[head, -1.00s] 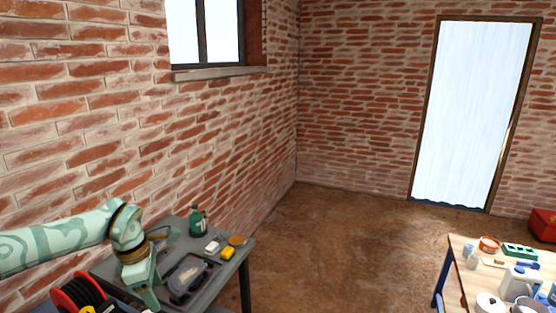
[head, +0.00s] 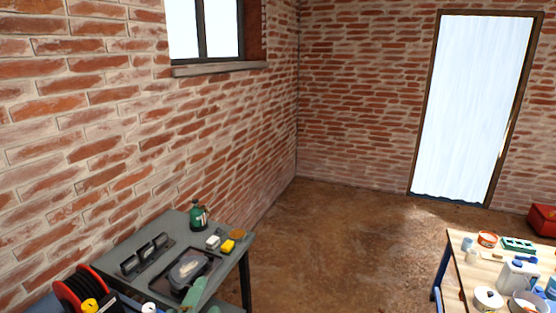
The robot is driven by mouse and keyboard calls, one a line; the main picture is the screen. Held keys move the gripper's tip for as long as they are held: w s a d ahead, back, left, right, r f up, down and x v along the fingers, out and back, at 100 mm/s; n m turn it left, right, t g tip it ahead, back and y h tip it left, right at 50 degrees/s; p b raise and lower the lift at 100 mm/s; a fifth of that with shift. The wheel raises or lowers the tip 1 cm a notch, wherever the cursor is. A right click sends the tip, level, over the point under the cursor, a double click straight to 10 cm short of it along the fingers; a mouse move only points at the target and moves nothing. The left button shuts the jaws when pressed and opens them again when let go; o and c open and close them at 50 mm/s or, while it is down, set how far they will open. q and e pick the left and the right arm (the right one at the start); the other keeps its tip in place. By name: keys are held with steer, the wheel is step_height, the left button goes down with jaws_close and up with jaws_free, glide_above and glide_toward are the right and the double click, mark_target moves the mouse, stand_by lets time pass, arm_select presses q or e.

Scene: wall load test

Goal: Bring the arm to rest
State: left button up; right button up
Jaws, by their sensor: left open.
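My left gripper (head: 200,298) shows only in part, as pale green pieces at the bottom edge of the head view. It is open, in front of the near edge of the grey side table (head: 228,262), and I see nothing held in it. Most of my left arm is below the picture. My right gripper is out of view.
A red reel (head: 70,290) stands left. A cluttered wooden table (head: 462,245) stands right; floor between is clear.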

arm_select(q)
steer(key=s+a+f+n+g+y, duration=0.3)
steer(key=s+a+f+n+g, duration=0.25)
steer(key=s+a, duration=0.3)
steer(key=s+a+f+n+g+y, duration=0.3)
steer(key=s+a+f+n+g, duration=0.15)
steer(key=s+a+f, duration=0.45)
steer(key=s+d+f+g+h+b, duration=0.1)
steer(key=s+d+f+b, duration=0.1)
steer(key=f, duration=0.9)
steer(key=s+d+f+g+h+b, duration=0.1)
steer(key=s+d+f+b, duration=0.1)
steer(key=f, duration=0.8)
steer(key=s+d+f+g+h+b, duration=0.1)
steer(key=s+d+f+g+b, duration=0.1)
steer(key=f, duration=0.9)
steer(key=s+f+n+g+h+b, duration=0.1)
steer(key=s+f+b, duration=0.3)
steer(key=s+f, duration=1.4)
steer(key=shift+s+f+n+g, duration=0.25)
steer(key=shift+s+n+g, duration=0.4)
steer(key=shift+n+g, duration=0.15)
